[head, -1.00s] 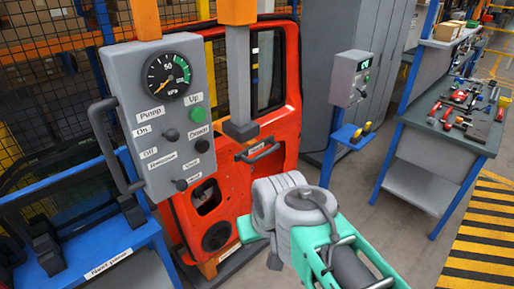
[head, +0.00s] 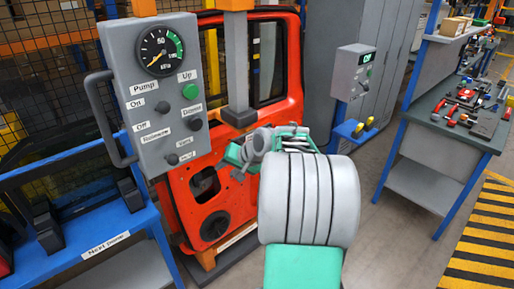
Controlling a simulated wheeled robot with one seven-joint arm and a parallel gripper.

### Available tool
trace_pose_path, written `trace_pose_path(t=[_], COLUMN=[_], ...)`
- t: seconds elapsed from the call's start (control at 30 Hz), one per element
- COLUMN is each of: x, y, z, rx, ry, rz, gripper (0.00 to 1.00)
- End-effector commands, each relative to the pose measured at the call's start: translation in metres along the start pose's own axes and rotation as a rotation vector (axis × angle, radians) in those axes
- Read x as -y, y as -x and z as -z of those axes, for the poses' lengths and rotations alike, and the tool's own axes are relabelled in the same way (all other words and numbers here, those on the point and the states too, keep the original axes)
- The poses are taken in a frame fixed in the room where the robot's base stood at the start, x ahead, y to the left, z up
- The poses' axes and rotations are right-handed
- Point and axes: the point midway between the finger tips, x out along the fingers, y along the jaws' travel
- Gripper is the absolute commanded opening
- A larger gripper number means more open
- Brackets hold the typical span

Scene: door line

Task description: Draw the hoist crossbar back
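The hoist's grey control box (head: 152,70) hangs at upper left, with a round gauge (head: 160,50) and labelled switches. A dark grey bar handle (head: 108,118) runs down its left side; I cannot tell for sure that this is the crossbar. A grey post (head: 238,65) comes down from an orange beam (head: 237,4), with a dark block (head: 239,117) at its lower end, in front of the orange door (head: 230,215). My gripper (head: 240,155) is by the upper part of the door, right of the control box. My arm hides part of it, and its fingers are unclear.
A blue stand (head: 90,212) with dark panels is at lower left. A small grey post box (head: 354,72) with a blue shelf stands right of the door. A workbench (head: 440,140) with tools is at right. Floor between it and my arm is clear.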

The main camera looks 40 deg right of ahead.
Motion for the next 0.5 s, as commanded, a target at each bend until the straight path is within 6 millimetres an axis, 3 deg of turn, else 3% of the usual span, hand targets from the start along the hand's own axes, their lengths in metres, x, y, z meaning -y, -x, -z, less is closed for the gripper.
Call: trace_pose_path(t=[0.03,0.1,0.13,0.2,0.3,0.4,0.5], x=[-0.061,-0.115,-0.129,-0.136,-0.131,-0.125,-0.118], y=[-0.015,-0.013,-0.007,0.015,0.037,0.04,0.028], z=[0.029,0.062,0.078,0.11,0.133,0.141,0.148], rx=[-0.056,-0.141,-0.183,-0.26,-0.298,-0.302,-0.301], ry=[-0.145,-0.313,-0.386,-0.536,-0.653,-0.686,-0.685], rz=[0.048,0.147,0.208,0.363,0.503,0.545,0.546], gripper=[0.39,0.39,0.39,0.39,0.39,0.39,0.39])
